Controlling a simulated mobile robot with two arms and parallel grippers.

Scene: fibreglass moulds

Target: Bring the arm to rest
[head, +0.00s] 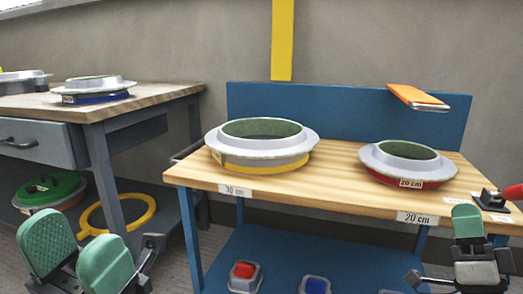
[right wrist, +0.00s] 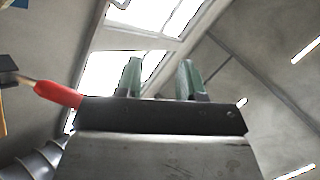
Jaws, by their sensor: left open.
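My left gripper (head: 76,252) is at the lower left of the head view, with its green finger pads apart and nothing between them. My right gripper (head: 467,221) is at the lower right of the head view, before the right front edge of the wooden-topped table (head: 330,187). In the right wrist view my right gripper (right wrist: 161,79) shows two green fingers with an empty gap between them, against the ceiling and bright skylights. No object is held by either gripper.
The table bears a mould with a yellow band (head: 262,162) and one with a red band (head: 408,178). A red-handled tool (head: 512,192) is at its right end; the handle also shows in the wrist view (right wrist: 58,93). A second bench (head: 150,97) stands left.

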